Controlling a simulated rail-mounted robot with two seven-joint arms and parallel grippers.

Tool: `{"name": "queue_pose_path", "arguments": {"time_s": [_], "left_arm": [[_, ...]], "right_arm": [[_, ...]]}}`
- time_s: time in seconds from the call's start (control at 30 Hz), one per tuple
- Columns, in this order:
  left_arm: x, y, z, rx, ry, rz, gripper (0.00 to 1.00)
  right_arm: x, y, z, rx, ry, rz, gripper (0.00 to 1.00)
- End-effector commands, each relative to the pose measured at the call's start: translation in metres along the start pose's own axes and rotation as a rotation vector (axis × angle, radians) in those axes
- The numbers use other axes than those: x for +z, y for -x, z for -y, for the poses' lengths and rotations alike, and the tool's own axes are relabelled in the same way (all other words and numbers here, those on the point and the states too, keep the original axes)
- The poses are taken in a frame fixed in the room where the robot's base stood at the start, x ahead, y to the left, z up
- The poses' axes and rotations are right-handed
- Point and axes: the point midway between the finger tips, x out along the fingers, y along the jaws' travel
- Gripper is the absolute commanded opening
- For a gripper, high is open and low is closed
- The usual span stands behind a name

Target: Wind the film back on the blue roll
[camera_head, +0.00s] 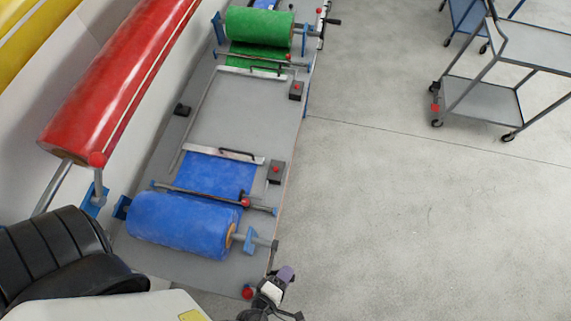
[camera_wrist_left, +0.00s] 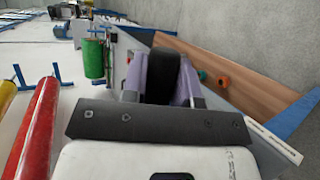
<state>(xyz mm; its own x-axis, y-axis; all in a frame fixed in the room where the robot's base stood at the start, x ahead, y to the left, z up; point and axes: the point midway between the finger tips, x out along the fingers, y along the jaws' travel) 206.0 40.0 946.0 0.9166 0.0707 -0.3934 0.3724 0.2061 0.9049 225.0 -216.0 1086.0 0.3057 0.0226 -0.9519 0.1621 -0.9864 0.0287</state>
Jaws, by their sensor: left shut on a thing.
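The blue roll (camera_head: 180,224) lies across the near end of the grey table on blue brackets. A strip of blue film (camera_head: 212,176) runs from it under a thin rod to a metal bar (camera_head: 225,154) with a black handle. My left gripper (camera_head: 284,274), with purple fingertips, is at the table's near right corner, beyond the roll's right end. In the left wrist view its fingers (camera_wrist_left: 160,78) are shut on a black crank grip (camera_wrist_left: 160,70). My right gripper is not in view.
A green roll (camera_head: 259,26) with its own crank (camera_head: 332,21) is at the far end. A large red roll (camera_head: 118,75) stands along the left side. The floor right of the table is clear.

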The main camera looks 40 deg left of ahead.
Motion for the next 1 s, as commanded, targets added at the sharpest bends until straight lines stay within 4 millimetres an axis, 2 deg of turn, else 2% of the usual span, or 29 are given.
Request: {"name": "queue_pose_path", "arguments": {"time_s": [0.03,0.07,0.3,0.67,0.77,1.0], "left_arm": [[0.001,0.0,-0.001,0.003,0.001,0.001,0.0],[0.001,0.0,-0.001,0.003,0.001,0.001,0.29],[0.0,0.0,-0.001,0.001,0.0,0.0,0.52],[0.0,0.007,0.001,-0.001,-0.001,0.0,0.53],[-0.001,0.02,0.002,-0.002,-0.001,0.0,0.53],[-0.001,0.068,0.002,-0.002,0.0,0.001,0.53]], "right_arm": [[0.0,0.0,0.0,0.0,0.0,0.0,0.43],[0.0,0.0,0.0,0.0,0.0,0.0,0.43],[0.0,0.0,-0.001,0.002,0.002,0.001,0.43],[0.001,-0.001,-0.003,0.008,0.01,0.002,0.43],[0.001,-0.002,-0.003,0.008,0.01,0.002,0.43],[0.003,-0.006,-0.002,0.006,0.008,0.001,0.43]]}}
